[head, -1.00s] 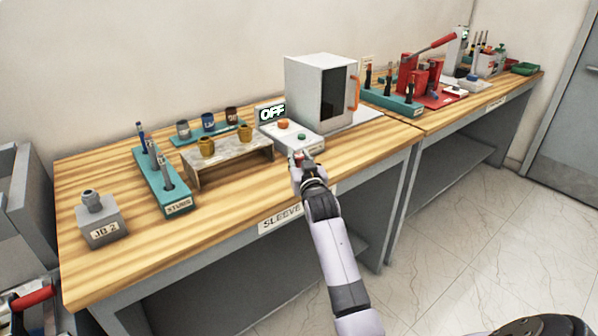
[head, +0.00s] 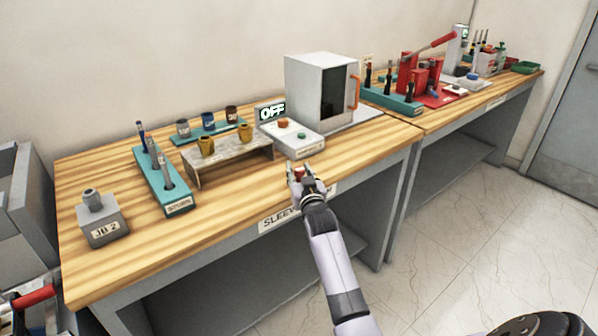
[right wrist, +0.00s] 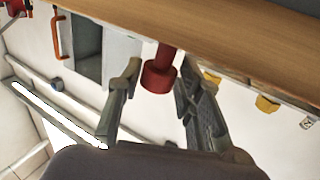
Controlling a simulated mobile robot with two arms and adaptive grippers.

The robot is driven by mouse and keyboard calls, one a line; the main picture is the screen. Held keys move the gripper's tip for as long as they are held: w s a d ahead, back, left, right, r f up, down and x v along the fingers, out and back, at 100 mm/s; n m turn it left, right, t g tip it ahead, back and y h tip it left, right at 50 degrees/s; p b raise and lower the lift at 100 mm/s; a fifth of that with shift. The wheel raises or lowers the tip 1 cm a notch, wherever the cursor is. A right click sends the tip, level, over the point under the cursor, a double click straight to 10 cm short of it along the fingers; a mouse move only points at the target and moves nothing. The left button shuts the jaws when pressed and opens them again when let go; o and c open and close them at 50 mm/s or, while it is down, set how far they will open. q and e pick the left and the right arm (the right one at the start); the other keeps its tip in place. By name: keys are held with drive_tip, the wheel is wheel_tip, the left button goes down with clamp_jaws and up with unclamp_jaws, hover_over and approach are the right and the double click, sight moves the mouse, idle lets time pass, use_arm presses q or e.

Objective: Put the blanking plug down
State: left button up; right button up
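The blanking plug (right wrist: 160,73) is red, with a wide round end and a narrower stem. In the right wrist view it sits between the two fingers of my right gripper (right wrist: 158,88), with a gap on each side. Its stem end meets the wooden bench top in that view, and it appears to stand there. In the head view the plug (head: 299,174) is small and partly hidden by my open right gripper (head: 301,170), near the bench's front edge above the sleeve label. My left gripper is not in view.
The wooden bench (head: 235,200) has free room left of my right gripper. Behind it are a control box (head: 298,145) with an OFF display and a grey oven (head: 315,90). A stand with yellow cups (head: 225,160), a green rack (head: 165,190) and the JB 2 block (head: 103,228) stand left.

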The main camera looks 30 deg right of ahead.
drive_tip(key=shift+o, duration=0.9)
